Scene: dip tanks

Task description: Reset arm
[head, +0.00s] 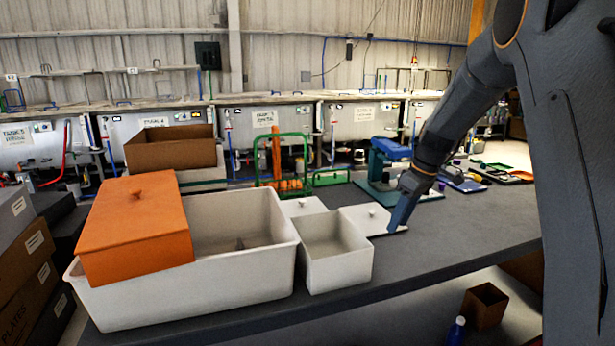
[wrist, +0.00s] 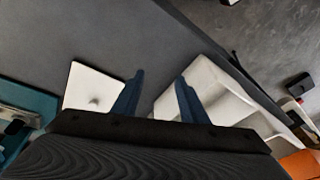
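My arm reaches in from the right in the head view. My gripper (head: 397,216) hangs over the dark table (head: 455,228), pointing down near the white lid with a knob (head: 368,217). In the wrist view the two blue fingers of my gripper (wrist: 160,90) stand apart with nothing between them except the dark table surface. The white lid (wrist: 92,88) shows left of the fingers, and the small white bin (wrist: 212,90) shows behind and right of the right finger.
A large white bin (head: 200,290) with an orange lid (head: 136,225) lying across it stands left of the small bin. A brown box (head: 172,150), a green wire rack (head: 282,160) and a blue-green device (head: 385,160) stand behind.

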